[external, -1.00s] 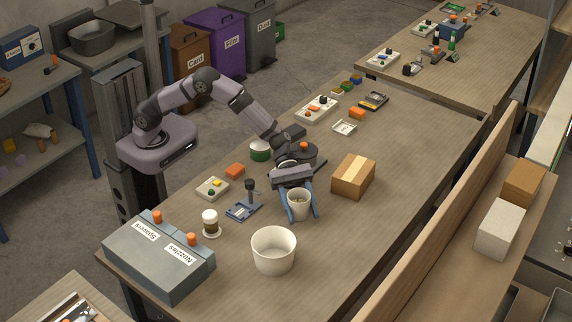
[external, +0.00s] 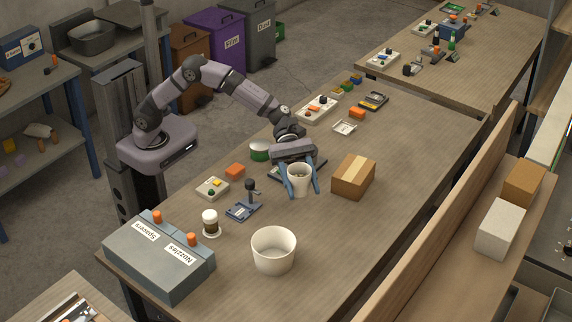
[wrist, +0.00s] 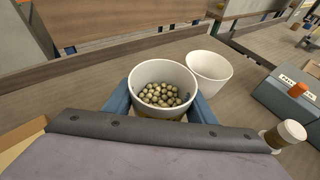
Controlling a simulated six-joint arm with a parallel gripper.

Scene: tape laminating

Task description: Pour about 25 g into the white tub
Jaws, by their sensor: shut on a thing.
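The white tub (external: 273,250) stands upright on the bench near its front end, and looks empty in the external view. It also shows in the wrist view (wrist: 208,72), just beyond and to the right of the held cup. My gripper (external: 301,186) is shut on a smaller white cup (external: 299,179), with a blue finger on each side. In the wrist view the cup (wrist: 163,80) is upright and holds many small tan-grey beads (wrist: 161,94). The cup is held behind the tub in the external view, apart from it and seemingly above the bench.
A cardboard box (external: 353,177) stands right of my gripper. A blue stand (external: 243,208), a small jar (external: 210,223) and a grey bin box (external: 158,258) lie to the left. The bench right of the tub is clear.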

